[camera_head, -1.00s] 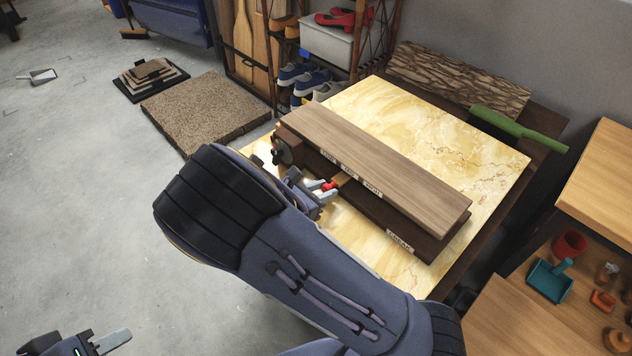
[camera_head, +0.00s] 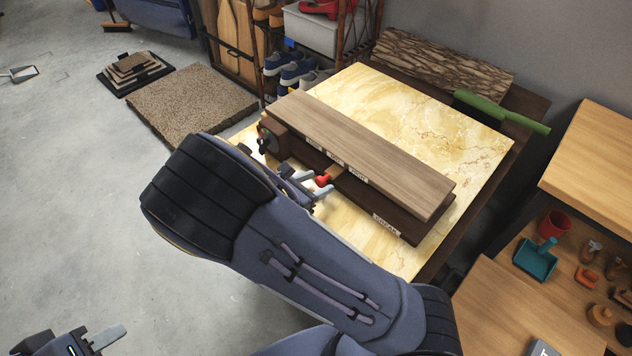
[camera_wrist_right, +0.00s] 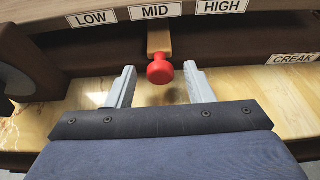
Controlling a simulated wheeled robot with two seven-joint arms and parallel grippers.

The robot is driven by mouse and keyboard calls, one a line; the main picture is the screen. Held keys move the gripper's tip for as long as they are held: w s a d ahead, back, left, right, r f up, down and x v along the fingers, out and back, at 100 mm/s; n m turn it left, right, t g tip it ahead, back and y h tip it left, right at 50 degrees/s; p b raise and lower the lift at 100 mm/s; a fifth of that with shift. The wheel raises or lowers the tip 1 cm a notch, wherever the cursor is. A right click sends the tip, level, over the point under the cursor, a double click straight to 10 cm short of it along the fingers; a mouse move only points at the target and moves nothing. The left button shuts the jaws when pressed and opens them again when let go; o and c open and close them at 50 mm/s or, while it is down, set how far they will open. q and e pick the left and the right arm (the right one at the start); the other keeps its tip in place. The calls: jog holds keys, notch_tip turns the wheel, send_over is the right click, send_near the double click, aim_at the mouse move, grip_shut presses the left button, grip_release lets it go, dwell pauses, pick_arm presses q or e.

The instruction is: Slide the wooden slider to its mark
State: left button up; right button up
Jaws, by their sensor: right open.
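The wooden slider is a small block (camera_wrist_right: 159,40) with a red knob (camera_wrist_right: 160,70) on its front, set in the slot of a brown wooden box (camera_head: 362,150). In the right wrist view the slider is below the MID label (camera_wrist_right: 155,11), with LOW (camera_wrist_right: 91,18) to its left and HIGH (camera_wrist_right: 222,6) to its right. My right gripper (camera_wrist_right: 159,84) is open, its fingers on either side of the knob and apart from it. In the head view the red knob (camera_head: 322,180) shows by the right gripper (camera_head: 312,186). My left gripper (camera_head: 112,338) is at the bottom left, far from the box.
The box stands on a yellow marbled table (camera_head: 390,105). A CREAK label (camera_wrist_right: 293,58) is at the box's right. A dark round part (camera_head: 268,140) is at its left end. A green-handled tool (camera_head: 500,112) lies at the table's back right.

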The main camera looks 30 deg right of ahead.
jog(key=v, duration=0.7)
jog(key=shift+a+p, duration=0.15)
jog(key=shift+p, duration=0.25)
jog(key=shift+s, duration=0.1)
jog(key=shift+s+d+r+m+g, duration=0.1)
jog(key=shift+s+d+m+g, duration=0.1)
jog(key=shift+d+m+g, duration=0.1)
jog(key=s+d+m+g+y, duration=0.1)
jog(key=s+m+g+y+p, duration=0.1)
jog(key=s+m, duration=0.1)
jog(key=s+d+r+m+g+y+p, duration=0.1)
jog(key=shift+s+d+r+y, duration=0.1)
jog(key=shift+s+d+y, duration=0.1)
jog(key=shift+d+y, duration=0.2)
jog(key=s+r+m+t+y+p, duration=0.2)
jog(key=s+r+m+y, duration=0.4)
jog(key=r+m, duration=0.3)
jog(key=s+r+m+t+y+p, duration=0.2)
jog(key=s+r+m+y+p, duration=0.3)
jog(key=r+m, duration=0.5)
jog(key=s+y, duration=0.1)
jog(key=s, duration=0.1)
jog(key=shift+s+t+y+p, duration=0.3)
jog(key=shift+t, duration=0.1)
